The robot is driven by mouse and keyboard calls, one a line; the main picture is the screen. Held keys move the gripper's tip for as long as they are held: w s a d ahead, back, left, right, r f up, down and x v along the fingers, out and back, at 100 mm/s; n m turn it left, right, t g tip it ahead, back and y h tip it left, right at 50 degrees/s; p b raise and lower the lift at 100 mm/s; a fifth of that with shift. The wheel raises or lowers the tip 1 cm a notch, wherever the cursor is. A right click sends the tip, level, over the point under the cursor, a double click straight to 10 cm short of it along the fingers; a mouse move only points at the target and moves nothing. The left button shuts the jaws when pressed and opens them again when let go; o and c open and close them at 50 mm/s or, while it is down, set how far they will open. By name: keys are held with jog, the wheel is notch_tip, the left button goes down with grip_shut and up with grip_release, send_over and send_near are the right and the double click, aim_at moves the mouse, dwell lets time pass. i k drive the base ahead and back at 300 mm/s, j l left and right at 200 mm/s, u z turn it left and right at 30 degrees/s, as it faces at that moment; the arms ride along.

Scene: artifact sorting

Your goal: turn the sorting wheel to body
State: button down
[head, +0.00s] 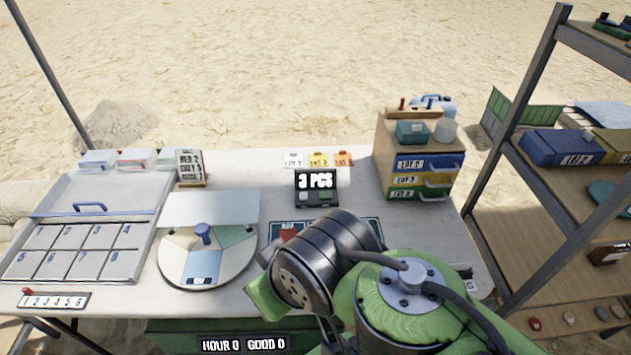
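The sorting wheel (239,262) is a round disc lying on the table, left of the middle. It has coloured sectors in cream, green and light blue. A blue knob (204,235) stands up at its hub. The light blue sector faces the table's front edge and bears a small dark label that I cannot read for certain. A pale flat panel (210,208) covers the wheel's far part, so the sectors there are hidden. My green and dark arm reaches in from the lower right, to the right of the wheel and apart from it. My gripper's fingers do not show.
A tray with numbered compartments (140,243) lies left of the wheel. A small sign (191,167) stands behind it. A black display (316,188) reads 3 PCS. A drawer cabinet (387,155) stands at the back right, with a metal shelf (528,88) beyond. My arm partly hides a dark mat (371,225).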

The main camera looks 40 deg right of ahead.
aim_at(203, 256)
jog(key=i+j+u, duration=0.2)
jog(key=u, duration=0.2)
jog(key=i+j+u, duration=0.35)
jog(key=k, duration=0.1)
